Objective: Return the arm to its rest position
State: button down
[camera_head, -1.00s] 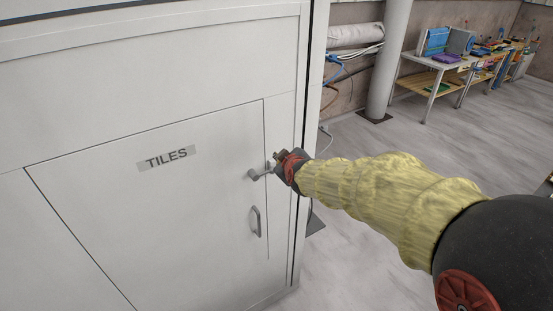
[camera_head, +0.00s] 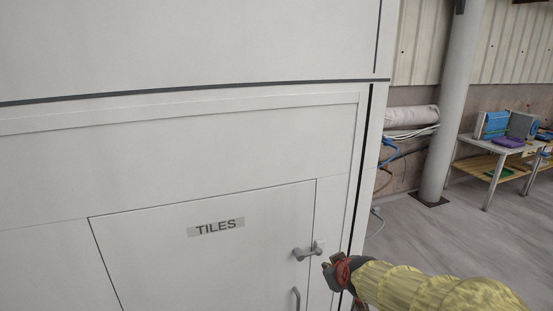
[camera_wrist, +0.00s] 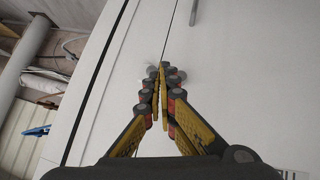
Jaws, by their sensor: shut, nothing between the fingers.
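My gripper (camera_head: 340,273) is at the right of the white cabinet in the head view, beside and just below the door's grey knob-like handle (camera_head: 302,253). My arm in its yellow cover runs off at the lower right. In the wrist view the fingers of my gripper (camera_wrist: 163,72) are together with nothing between them. The white cabinet front and a door seam lie beyond the fingertips. Whether the fingers touch the handle is hard to tell, but a gap shows between them in the head view.
The cabinet door labelled TILES (camera_head: 216,227) looks shut. A lower bar handle (camera_head: 296,298) is partly cut off. To the right are a grey column (camera_head: 452,100), cables on the wall, and a table (camera_head: 495,152) with coloured items. Bare floor lies between.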

jog(key=s+f+m+g+b, duration=0.1)
jog(key=s+f+b, duration=0.2)
jog(key=s+b, duration=0.3)
jog(key=s+d+f+m+g+b, duration=0.1)
jog(key=s+f+b, duration=0.3)
jog(key=s, duration=1.1)
jog(key=s+f+m+g+b, duration=0.1)
jog(key=s+f+m+b, duration=0.1)
jog(key=s+f+b, duration=0.2)
jog(key=s+b, duration=0.3)
jog(key=s, duration=0.3)
jog(key=shift+s+d+f+m+g+b, duration=0.2)
jog(key=shift+f+m+g+b, duration=0.05)
jog(key=shift+m+g+b, duration=0.15)
